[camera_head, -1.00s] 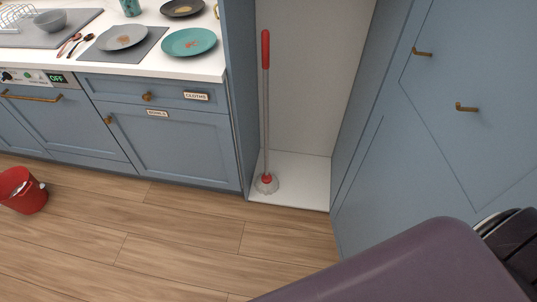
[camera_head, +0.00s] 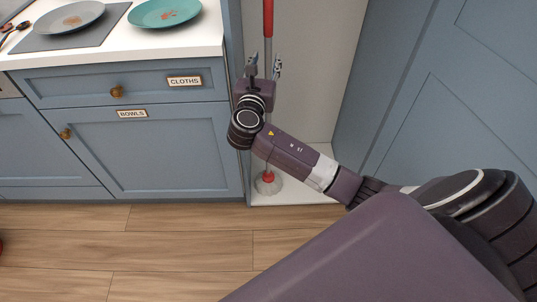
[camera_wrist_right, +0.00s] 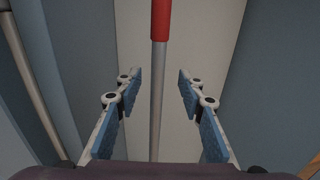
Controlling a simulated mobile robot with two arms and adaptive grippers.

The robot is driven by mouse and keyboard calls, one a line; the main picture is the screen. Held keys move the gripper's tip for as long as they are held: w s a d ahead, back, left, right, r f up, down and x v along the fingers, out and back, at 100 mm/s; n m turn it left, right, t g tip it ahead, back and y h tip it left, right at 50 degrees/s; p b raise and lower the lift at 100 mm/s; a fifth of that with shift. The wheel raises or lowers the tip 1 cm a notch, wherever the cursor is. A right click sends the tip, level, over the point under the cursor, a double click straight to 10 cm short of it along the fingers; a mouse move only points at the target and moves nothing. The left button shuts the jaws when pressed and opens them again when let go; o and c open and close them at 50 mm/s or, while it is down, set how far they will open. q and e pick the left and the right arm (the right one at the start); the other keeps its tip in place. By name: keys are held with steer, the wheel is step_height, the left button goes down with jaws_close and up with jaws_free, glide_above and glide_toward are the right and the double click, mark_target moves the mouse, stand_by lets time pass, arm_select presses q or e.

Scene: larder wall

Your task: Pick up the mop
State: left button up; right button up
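The mop (camera_head: 268,52) stands upright in the open tall cupboard, with a red grip at the top, a grey pole and a pale head with a red collar at the floor. My right gripper (camera_head: 264,66) is in front of the pole, below the red grip. In the right wrist view the gripper (camera_wrist_right: 158,95) is open, and the mop pole (camera_wrist_right: 156,90) runs between its two blue-padded fingers with a gap on each side. My right arm hides the middle of the pole in the head view. My left gripper is out of view.
The cupboard's side panels stand close on both sides of the mop. Left of it is the blue counter unit (camera_head: 150,150) with a teal plate (camera_head: 165,12) and a grey plate (camera_head: 70,18) on top.

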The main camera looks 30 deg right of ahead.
mark_target(268, 51)
steer(key=b+x, duration=0.1)
steer(key=x, duration=0.5)
steer(key=shift+w+d, duration=0.1)
steer(key=shift+w, duration=0.2)
jaws_close()
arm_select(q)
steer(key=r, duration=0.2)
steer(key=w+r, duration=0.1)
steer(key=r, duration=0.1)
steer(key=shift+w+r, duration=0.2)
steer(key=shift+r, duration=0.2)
arm_select(e)
steer(key=shift+r, duration=0.1)
